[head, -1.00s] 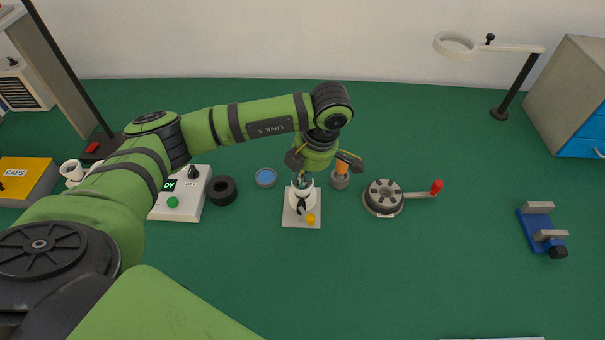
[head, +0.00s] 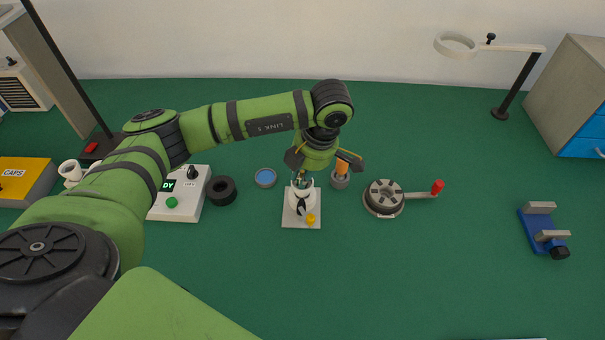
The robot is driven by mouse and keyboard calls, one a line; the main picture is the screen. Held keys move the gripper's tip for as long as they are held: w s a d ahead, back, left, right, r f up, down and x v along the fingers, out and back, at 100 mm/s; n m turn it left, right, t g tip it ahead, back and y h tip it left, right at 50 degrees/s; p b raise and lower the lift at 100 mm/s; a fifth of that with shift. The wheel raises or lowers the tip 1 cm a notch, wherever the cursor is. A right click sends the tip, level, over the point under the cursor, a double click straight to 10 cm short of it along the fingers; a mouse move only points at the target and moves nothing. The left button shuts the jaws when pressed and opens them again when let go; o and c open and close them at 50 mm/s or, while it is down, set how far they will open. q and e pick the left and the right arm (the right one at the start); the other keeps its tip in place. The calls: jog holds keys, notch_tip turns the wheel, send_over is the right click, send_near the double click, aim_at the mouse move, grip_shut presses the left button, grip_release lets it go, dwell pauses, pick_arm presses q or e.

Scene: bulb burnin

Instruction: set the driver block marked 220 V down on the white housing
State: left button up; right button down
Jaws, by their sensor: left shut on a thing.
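My left gripper (head: 302,181) points down just over the white housing (head: 303,196), which stands on a square white plate (head: 290,222). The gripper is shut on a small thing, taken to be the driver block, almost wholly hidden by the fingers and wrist. No 220 V mark is readable. I cannot tell whether the block touches the housing. A dark lever and a yellow knob (head: 311,219) show at the front of the plate. My right gripper is not in view.
Right of the housing are a grey holder with an orange top (head: 341,176) and a round grey fixture (head: 384,198) with a red-knobbed arm. To the left are a blue-centred dish (head: 265,178), a black ring (head: 222,190) and a control box (head: 190,206). The front mat is clear.

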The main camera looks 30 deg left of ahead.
pick_arm(q)
jog(key=shift+f, duration=0.25)
dwell(0.4)
jog(key=shift+r+b, duration=0.25)
jog(key=shift+b, duration=0.2)
dwell(0.9)
jog(key=o, duration=0.8)
jog(key=shift+v, duration=6)
